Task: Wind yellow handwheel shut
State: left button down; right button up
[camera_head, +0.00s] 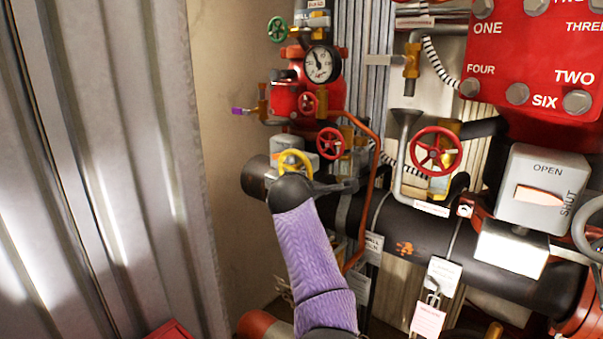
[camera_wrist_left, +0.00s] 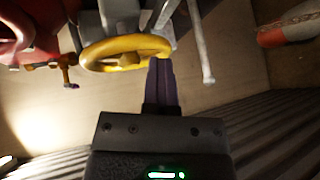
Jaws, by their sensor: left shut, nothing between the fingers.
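The yellow handwheel (camera_head: 296,160) sits on the dark horizontal pipe, left of centre in the head view, partly covered by my left arm. In the left wrist view the yellow handwheel (camera_wrist_left: 98,62) fills the upper middle. My left gripper (camera_wrist_left: 161,62) is shut and empty, its dark purple fingers together. The fingertips are right at the wheel's rim, overlapping its edge in the picture; I cannot tell whether they touch. In the head view my wrist hides the fingers. My right gripper is in neither view.
Red handwheels (camera_head: 331,143) and (camera_head: 434,151) stand near the yellow one. A pressure gauge (camera_head: 322,64) and a green handwheel (camera_head: 277,29) are above. An orange pipe (camera_head: 372,190) runs close on the right. Corrugated metal wall (camera_head: 100,150) stands left.

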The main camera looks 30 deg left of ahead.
pick_arm(q)
jog(key=shift+w+a+f+p, duration=0.15)
jog(key=shift+a+p, duration=0.25)
jog(key=shift+a, duration=0.75)
jog(key=s+p, duration=0.1)
jog(key=s, duration=0.1)
jog(key=s+p, duration=0.1)
jog(key=s, duration=0.1)
jog(key=shift+a, duration=0.2)
jog(key=shift+w, duration=0.1)
